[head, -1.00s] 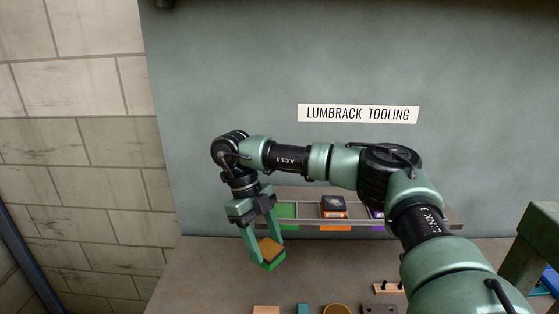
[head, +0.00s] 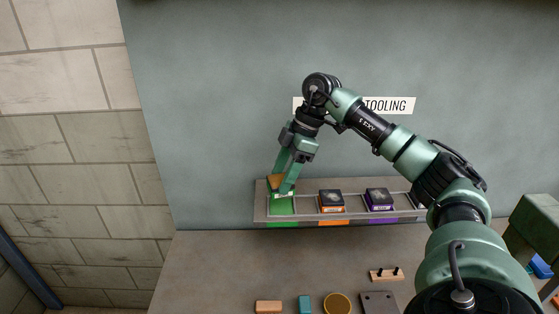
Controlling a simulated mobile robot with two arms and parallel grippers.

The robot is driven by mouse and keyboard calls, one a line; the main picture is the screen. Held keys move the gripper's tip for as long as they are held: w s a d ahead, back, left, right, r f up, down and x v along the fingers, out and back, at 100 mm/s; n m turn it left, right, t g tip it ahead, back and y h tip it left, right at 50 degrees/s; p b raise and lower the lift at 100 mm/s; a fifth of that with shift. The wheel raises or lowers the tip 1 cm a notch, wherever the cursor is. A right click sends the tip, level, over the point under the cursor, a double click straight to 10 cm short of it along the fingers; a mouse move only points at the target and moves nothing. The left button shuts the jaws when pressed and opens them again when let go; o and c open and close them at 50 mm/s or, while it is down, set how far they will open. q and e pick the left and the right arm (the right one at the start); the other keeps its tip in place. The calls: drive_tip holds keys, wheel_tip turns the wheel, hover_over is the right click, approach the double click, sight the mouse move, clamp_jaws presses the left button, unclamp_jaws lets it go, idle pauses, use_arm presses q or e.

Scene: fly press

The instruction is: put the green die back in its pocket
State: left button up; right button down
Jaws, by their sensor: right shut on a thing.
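My right gripper (head: 284,182) is shut on the green die (head: 275,182), a block with a brown top and green sides. The die is tilted and partly hidden by the fingers. It is at the back left end of the rack (head: 262,207), over or just behind the green pocket (head: 281,205). I cannot tell whether it touches the rack. The green pocket's floor shows bare in front of it. My left gripper is not in view.
An orange die (head: 331,201) and a purple die (head: 378,199) sit in the pockets to the right. A wooden block (head: 269,307), a teal block (head: 305,304), a round brass piece (head: 337,304) and a pegged wooden strip (head: 386,275) lie on the bench front. The bench's left part is clear.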

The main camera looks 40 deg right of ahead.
drive_tip(key=shift+w+d+r+m+t, duration=0.2)
drive_tip(key=shift+r+m, duration=0.1)
drive_tip(key=shift+m, duration=0.2)
drive_tip(key=shift+w+d+r+m+t, duration=0.1)
drive_tip(key=shift+d+r+m+t, duration=0.15)
drive_tip(key=shift+m, duration=0.25)
drive_tip(key=shift+r+m, duration=0.1)
drive_tip(key=shift+m, duration=0.2)
wheel_tip(320, 180, down, 5)
drive_tip(key=b, duration=0.5)
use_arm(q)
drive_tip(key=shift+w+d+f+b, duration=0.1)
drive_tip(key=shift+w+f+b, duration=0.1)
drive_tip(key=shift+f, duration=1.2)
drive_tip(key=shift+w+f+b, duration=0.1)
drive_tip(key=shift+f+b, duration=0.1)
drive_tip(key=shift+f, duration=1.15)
use_arm(e)
drive_tip(key=shift+f, duration=0.85)
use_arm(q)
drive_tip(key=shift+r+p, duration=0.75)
use_arm(e)
drive_tip(key=shift+r, duration=0.2)
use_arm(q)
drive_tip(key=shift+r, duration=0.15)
use_arm(e)
drive_tip(key=shift+f, duration=0.55)
use_arm(q)
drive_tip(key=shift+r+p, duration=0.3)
drive_tip(key=shift+p, duration=0.2)
